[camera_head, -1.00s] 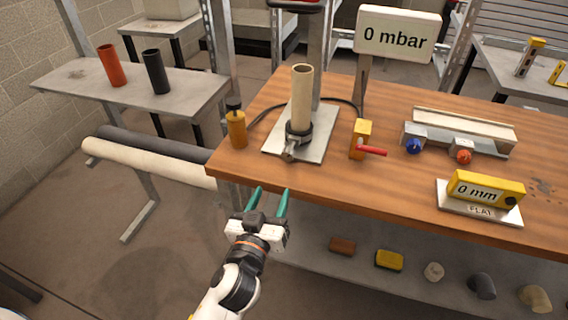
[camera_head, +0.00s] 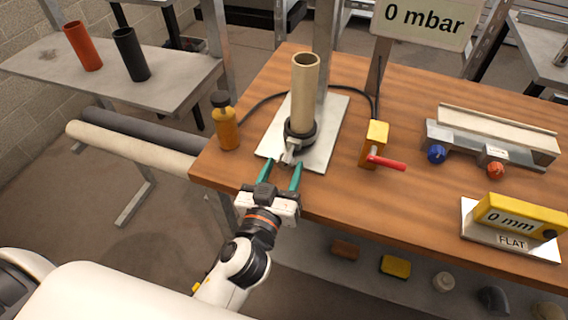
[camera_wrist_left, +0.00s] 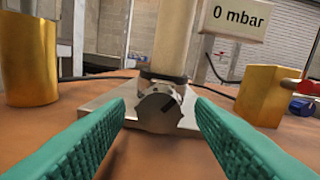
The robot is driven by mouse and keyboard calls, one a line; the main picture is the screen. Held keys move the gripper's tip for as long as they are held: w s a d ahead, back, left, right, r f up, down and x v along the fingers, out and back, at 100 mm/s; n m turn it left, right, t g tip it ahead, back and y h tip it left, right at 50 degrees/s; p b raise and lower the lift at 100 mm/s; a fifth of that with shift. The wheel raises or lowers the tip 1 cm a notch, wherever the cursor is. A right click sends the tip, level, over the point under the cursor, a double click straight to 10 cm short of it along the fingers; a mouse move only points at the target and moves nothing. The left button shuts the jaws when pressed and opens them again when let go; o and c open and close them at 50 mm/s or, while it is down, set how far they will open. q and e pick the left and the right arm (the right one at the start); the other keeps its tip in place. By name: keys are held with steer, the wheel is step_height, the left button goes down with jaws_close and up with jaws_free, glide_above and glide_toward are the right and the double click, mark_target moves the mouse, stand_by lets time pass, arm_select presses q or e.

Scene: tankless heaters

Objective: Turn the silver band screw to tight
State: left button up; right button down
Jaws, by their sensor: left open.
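The silver band screw (camera_head: 289,154) sticks out at the front of the dark band (camera_head: 300,134) around the base of an upright tan pipe (camera_head: 304,90). My right gripper is not in view.
The pipe stands on a metal plate (camera_head: 326,132). An amber bottle (camera_head: 227,122) stands to its left. A yellow valve block (camera_head: 374,142) with a red lever (camera_head: 387,163) stands to its right. A sign (camera_head: 425,20) reads 0 mbar. A yellow gauge (camera_head: 515,215) reads 0 mm.

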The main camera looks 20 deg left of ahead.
arm_select(q)
steer(key=shift+s, duration=0.1)
steer(key=shift+c, duration=0.6)
steer(key=c, duration=0.8)
steer(key=shift+c, duration=0.2)
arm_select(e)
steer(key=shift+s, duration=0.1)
